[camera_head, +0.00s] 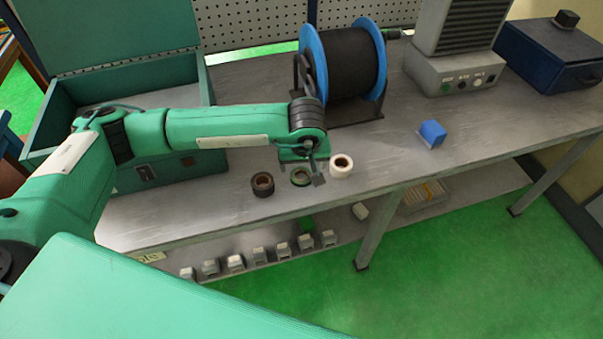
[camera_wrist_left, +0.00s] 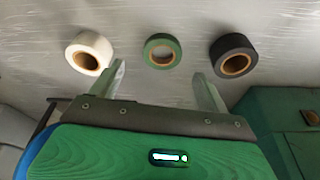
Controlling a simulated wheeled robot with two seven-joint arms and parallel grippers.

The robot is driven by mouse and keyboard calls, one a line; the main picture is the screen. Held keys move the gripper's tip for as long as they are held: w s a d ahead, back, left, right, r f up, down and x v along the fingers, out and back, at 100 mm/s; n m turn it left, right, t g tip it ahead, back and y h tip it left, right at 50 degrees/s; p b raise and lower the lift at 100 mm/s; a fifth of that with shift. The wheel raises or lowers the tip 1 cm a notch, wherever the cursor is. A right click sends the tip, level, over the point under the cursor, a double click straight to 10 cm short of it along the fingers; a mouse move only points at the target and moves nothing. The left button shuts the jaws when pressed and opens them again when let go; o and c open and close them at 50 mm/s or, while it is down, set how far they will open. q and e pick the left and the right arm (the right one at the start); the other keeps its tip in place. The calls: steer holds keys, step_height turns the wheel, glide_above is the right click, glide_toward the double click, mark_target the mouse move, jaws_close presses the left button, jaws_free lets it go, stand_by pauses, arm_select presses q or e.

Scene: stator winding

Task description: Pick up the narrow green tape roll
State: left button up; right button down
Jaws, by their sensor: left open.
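The narrow green tape roll (camera_head: 300,177) lies flat on the metal bench, between a black tape roll (camera_head: 263,184) and a white tape roll (camera_head: 341,165). In the left wrist view the green roll (camera_wrist_left: 162,51) shows just beyond and between the open fingers, with the white roll (camera_wrist_left: 89,53) to the left and the black roll (camera_wrist_left: 233,55) to the right. My left gripper (camera_head: 310,180) is open and empty, above the bench at the green roll, partly covering it in the head view. I cannot tell its exact height. My right gripper is not in view.
A blue spool of black cable (camera_head: 352,62) stands behind the rolls. A green toolbox (camera_head: 50,115) stands at the left, partly behind my left arm. The bench front edge is close to the rolls.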

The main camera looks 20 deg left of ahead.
mark_target(301, 178)
arm_select(q)
steer(key=shift+a+f+p, duration=0.1)
steer(key=shift+f+p, duration=0.45)
steer(key=shift+f, duration=0.05)
steer(key=p+x, duration=0.1)
steer(key=x, duration=0.2)
steer(key=shift+a+f, duration=0.1)
steer(key=shift+f, duration=0.15)
steer(key=shift+w+f, duration=0.1)
steer(key=shift+f, duration=0.15)
steer(key=c, duration=1.1)
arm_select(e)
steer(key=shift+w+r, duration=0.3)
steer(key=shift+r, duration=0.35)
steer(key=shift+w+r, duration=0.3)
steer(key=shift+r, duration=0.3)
arm_select(q)
steer(key=shift+o, duration=0.2)
